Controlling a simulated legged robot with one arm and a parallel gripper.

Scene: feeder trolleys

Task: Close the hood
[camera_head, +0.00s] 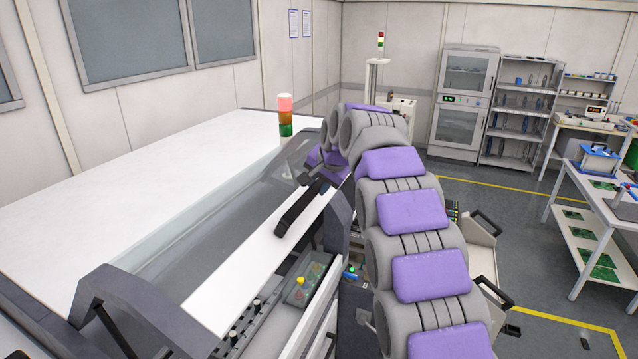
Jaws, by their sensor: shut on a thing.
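The hood (225,222) is a clear, dark-tinted panel on the front of a large white machine, with a wide white front strip (240,268). A black bar handle (298,212) sits on this strip. My purple and grey arm reaches up from the lower right and bends over to the handle. My gripper (314,182) is at the far upper end of the handle and is shut on it. The fingertips are small and partly hidden by my wrist. The hood looks lowered over the front opening, but I cannot tell whether its edge touches the frame.
A signal light (285,115) stands on the white machine top (130,190). Feeder trolleys with black handles (488,222) stand right of my arm.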

